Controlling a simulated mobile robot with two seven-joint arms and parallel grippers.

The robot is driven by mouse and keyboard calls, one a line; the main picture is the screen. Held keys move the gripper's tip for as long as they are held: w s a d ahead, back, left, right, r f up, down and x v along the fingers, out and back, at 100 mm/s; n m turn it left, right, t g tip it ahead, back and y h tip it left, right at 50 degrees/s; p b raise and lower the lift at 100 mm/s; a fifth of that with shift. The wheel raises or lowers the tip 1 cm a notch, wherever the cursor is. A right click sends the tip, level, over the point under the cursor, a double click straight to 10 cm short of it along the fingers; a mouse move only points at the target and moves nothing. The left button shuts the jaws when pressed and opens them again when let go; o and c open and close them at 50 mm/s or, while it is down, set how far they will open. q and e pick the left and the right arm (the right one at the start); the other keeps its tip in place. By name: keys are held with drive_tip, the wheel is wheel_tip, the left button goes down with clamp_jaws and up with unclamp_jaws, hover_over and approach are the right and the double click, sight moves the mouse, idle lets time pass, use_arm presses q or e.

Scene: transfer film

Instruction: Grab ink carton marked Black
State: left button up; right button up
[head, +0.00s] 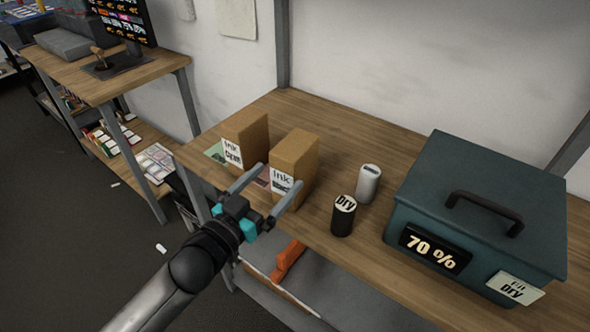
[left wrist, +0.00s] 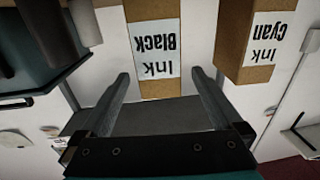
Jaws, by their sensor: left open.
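The Ink Black carton (head: 297,151) is a brown box with a white label, standing upright on the wooden table. In the left wrist view the Ink Black carton (left wrist: 154,88) appears upside down, its label legible between the fingers. The Ink Cyan carton (head: 250,138) stands to its left in the head view; it also shows at the right of the left wrist view (left wrist: 258,75). My left gripper (head: 280,176) is open and empty, in front of the Black carton with its fingers pointing towards it. Its fingers partly cover that label in the head view. My right gripper is out of view.
A black canister marked Dry (head: 343,217) and a grey canister (head: 368,184) stand to the right of the cartons. A teal case (head: 478,205) marked 70 % fills the right side. Bare table (head: 340,135) lies behind the cartons.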

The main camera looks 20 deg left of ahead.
use_arm(q)
drive_tip(key=shift+x, duration=3.95)
drive_tip(key=shift+r, duration=0.15)
clamp_jaws()
drive_tip(key=shift+r, duration=0.15)
